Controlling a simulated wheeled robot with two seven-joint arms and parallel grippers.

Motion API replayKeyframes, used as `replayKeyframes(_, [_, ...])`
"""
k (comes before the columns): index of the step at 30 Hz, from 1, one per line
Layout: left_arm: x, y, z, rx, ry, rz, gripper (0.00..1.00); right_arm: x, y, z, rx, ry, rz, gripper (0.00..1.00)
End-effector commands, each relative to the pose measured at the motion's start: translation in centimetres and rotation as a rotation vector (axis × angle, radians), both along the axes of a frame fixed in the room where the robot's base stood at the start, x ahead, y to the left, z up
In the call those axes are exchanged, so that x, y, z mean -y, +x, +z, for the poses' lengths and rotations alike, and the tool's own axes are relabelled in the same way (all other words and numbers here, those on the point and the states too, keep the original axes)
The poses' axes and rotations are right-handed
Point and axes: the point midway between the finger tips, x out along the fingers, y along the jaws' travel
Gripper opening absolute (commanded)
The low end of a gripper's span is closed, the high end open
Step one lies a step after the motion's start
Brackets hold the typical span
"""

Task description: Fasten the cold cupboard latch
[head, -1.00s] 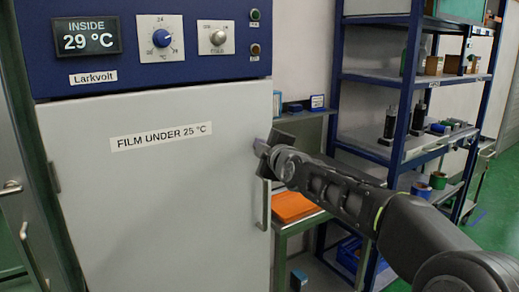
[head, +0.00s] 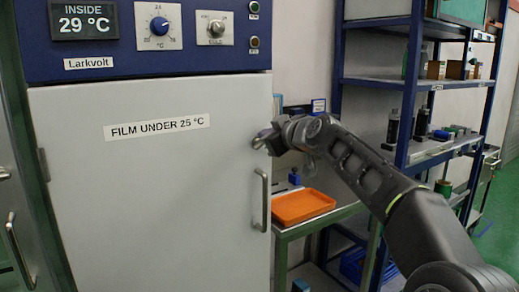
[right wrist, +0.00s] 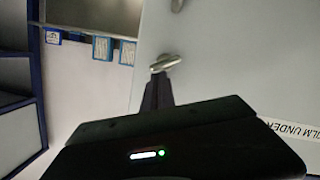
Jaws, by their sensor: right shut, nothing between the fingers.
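The cold cupboard's pale door (head: 150,190) looks closed in the head view, with a vertical handle (head: 262,200) at its right edge. My right gripper (head: 262,141) is at that edge, above the handle. In the right wrist view its fingers (right wrist: 158,92) are shut and empty. Their tips are at a small metal lever (right wrist: 166,63), which looks like the latch, on the door's edge. I cannot tell whether they touch it. In the head view the gripper hides the latch, so its setting is unclear. My left gripper is not in view.
The blue control panel (head: 190,55) above the door has a display (head: 84,20) reading 29 °C. An orange tray (head: 302,206) lies on a side table to the right. A blue shelf rack (head: 404,160) stands beyond my right arm.

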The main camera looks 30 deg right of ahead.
Motion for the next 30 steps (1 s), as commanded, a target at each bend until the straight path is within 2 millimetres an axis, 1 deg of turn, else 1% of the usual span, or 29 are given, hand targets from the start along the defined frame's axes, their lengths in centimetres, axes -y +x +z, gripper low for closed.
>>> replayKeyframes(1, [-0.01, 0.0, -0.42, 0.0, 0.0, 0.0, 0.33, 0.18, 0.04, -0.34, -0.002, 0.044, -0.002, 0.0])
replayKeyframes(6, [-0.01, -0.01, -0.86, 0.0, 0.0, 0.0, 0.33, 0.42, 0.03, -0.32, 0.002, 0.198, -0.001, 0.0])
replayKeyframes(15, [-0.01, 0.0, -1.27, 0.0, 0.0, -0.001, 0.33, 0.68, 0.01, -0.42, 0.007, 0.394, -0.001, 0.0])
replayKeyframes(21, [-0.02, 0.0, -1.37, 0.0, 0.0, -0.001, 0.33, 0.75, 0.02, -0.46, 0.008, 0.453, -0.001, 0.0])
replayKeyframes(30, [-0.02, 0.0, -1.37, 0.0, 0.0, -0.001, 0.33, 0.73, 0.02, -0.47, 0.007, 0.467, -0.001, 0.0])
